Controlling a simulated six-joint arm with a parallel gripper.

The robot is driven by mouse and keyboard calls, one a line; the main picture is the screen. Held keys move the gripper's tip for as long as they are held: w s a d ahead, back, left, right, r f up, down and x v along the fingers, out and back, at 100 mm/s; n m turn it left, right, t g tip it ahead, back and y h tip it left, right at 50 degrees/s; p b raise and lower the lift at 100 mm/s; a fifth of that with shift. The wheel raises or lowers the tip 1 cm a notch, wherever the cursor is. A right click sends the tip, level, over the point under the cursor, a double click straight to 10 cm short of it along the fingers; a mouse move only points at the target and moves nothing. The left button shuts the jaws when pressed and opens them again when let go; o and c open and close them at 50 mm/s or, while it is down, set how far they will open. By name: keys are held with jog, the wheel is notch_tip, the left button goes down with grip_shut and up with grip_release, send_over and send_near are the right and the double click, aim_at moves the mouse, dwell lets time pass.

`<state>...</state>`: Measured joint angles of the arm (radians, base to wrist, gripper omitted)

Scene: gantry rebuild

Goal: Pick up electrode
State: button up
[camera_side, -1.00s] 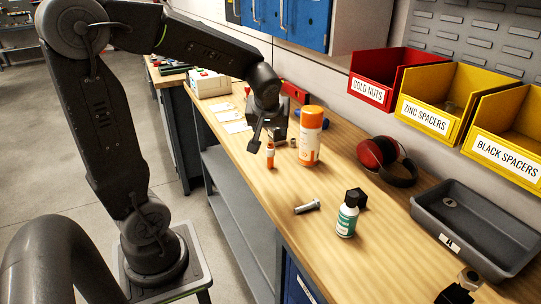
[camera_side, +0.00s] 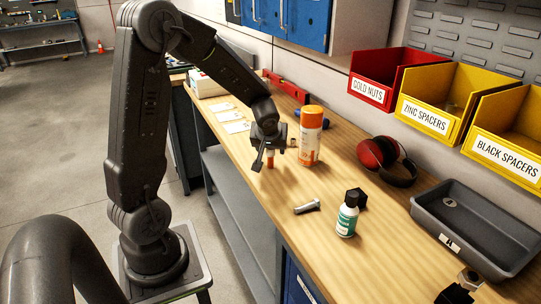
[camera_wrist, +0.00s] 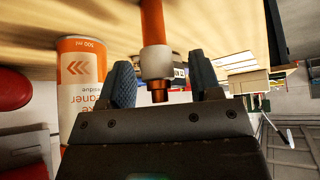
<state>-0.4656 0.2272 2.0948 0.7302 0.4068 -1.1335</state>
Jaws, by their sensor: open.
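The electrode is an orange cylinder with a white band and a copper tip, standing upright on the wooden bench. In the side view the electrode (camera_side: 270,161) shows only in its lower part below my gripper (camera_side: 269,151), which hides its top. In the wrist view the electrode (camera_wrist: 154,36) reaches in between the two blue-grey fingers of my gripper (camera_wrist: 160,80), its copper tip towards the palm. The fingers are open on either side of it, with a visible gap on both sides.
An orange and white spray can (camera_side: 310,137) stands close to the right of my gripper. A bolt (camera_side: 307,207), a small white-green bottle (camera_side: 347,215), red earmuffs (camera_side: 386,160) and a grey tray (camera_side: 470,226) lie further right. The bench front between is clear.

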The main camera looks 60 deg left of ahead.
grip_shut()
dwell(0.5)
jog(key=shift+r, duration=0.15)
